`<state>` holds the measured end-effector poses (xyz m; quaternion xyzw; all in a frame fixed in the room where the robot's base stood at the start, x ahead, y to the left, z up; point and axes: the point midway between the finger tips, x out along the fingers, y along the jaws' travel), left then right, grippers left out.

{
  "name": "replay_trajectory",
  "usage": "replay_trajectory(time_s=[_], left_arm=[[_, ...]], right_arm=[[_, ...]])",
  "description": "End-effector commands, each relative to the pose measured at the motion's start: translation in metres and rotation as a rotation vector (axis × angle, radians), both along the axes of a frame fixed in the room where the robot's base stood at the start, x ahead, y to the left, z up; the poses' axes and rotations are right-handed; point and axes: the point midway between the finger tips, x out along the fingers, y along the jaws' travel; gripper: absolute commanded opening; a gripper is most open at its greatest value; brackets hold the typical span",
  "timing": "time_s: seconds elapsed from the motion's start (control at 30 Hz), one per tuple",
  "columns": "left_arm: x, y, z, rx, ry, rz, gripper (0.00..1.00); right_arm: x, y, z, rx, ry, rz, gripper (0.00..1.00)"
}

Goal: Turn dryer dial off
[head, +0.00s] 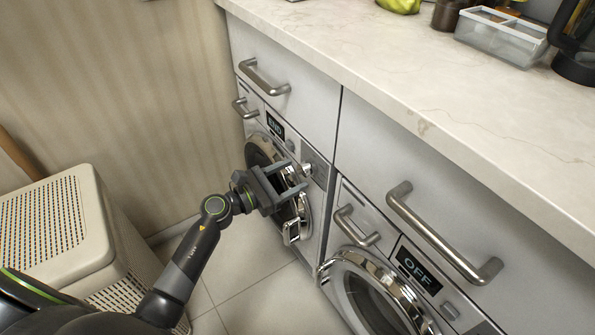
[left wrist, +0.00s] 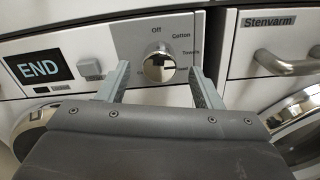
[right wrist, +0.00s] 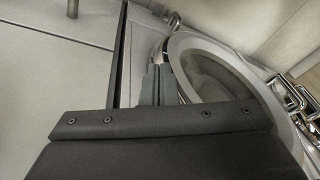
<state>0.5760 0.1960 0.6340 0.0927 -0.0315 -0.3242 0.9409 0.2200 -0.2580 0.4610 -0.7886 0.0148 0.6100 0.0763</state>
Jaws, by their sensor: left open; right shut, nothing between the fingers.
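The dryer dial (left wrist: 158,65) is a round chrome knob on a light panel in the left wrist view. "Off" is printed above it, with "Cotton" and other labels to its right. My left gripper (head: 296,176) is open in front of the left machine's panel in the head view. In the left wrist view its two fingers stand either side of the dial, with gaps visible. I cannot tell the depth between the fingertips and the panel. The dark display (left wrist: 39,68) left of the dial reads "END". My right gripper (right wrist: 158,88) is shut and empty near a round door (right wrist: 215,75).
A second front-loading machine with an "OFF" display (head: 416,266) stands to the right. Drawer handles (head: 440,235) stick out below the marble counter (head: 400,75). A beige perforated basket (head: 60,225) stands at the left. Tiled floor (head: 245,285) shows between.

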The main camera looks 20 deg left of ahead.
Motion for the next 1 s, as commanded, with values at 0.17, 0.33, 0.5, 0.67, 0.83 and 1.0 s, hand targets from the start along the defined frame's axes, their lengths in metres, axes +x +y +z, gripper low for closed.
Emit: replay_trajectory(time_s=[0.17,0.33,0.5,0.67,0.83,1.0], left_arm=[[0.016,-0.012,0.000,-0.001,-0.001,0.001,0.59],[0.020,-0.015,0.000,0.001,0.000,0.001,0.59],[0.020,-0.015,0.000,0.001,0.000,0.001,0.59],[0.020,-0.015,0.000,0.001,-0.001,0.001,0.44],[0.020,-0.015,0.000,0.001,-0.001,0.001,0.21],[0.020,-0.015,0.000,-0.002,0.001,0.001,0.15]], right_arm=[[0.000,0.000,-0.001,0.000,0.000,0.000,0.00],[0.000,0.000,0.000,0.000,0.000,0.000,0.00],[0.001,0.000,0.000,0.000,-0.002,0.000,0.00],[0.001,0.000,0.001,0.001,-0.003,0.000,0.00],[0.001,0.000,0.001,0.000,-0.003,0.001,0.00],[0.002,0.000,0.001,0.000,-0.004,0.001,0.00]])
